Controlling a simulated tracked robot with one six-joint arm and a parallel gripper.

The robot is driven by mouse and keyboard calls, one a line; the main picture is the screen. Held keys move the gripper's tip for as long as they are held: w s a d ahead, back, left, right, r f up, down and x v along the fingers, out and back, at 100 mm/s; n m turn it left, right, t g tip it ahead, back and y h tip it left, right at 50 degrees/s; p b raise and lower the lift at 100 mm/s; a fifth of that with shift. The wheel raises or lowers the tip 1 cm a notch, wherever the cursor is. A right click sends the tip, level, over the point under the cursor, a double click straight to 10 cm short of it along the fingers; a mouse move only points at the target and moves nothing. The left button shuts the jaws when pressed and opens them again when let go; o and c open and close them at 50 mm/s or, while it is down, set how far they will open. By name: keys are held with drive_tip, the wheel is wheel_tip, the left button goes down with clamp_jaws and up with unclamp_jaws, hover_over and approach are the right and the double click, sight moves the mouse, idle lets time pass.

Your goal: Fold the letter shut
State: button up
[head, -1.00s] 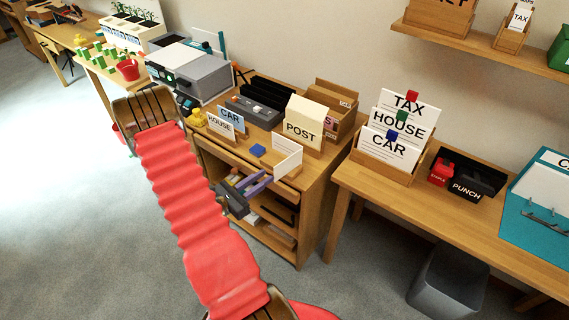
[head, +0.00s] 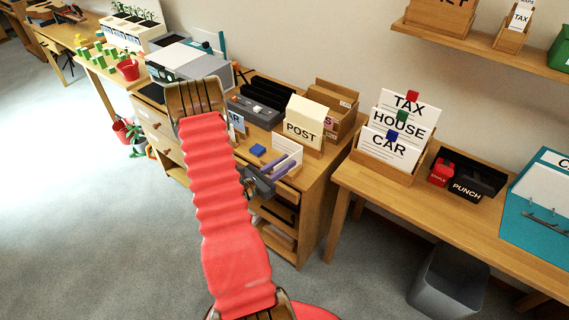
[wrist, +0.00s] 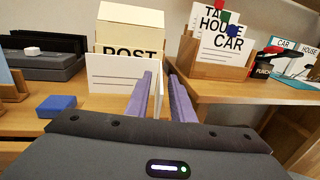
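The letter (head: 287,146) is a white, partly folded card standing on the desk in front of the POST box. In the wrist view, its lined panel (wrist: 108,80) faces me, and a second panel (wrist: 158,92) stands at an angle to it. My gripper (head: 291,162) is at the desk's front edge, close to the letter. In the wrist view, the purple fingers (wrist: 163,80) are apart, with the angled panel showing between them. The left finger overlaps the letter and hides part of it. I cannot tell whether either finger touches it.
The cream POST box (head: 304,122) stands behind the letter. A blue block (head: 258,150) lies to its left on the desk. A wooden rack (head: 383,160) of TAX, HOUSE and CAR cards stands on the table to the right. An open drawer is below the desk edge.

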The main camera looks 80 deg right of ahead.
drive_tip(key=shift+c, duration=0.5)
clamp_jaws()
idle(0.9)
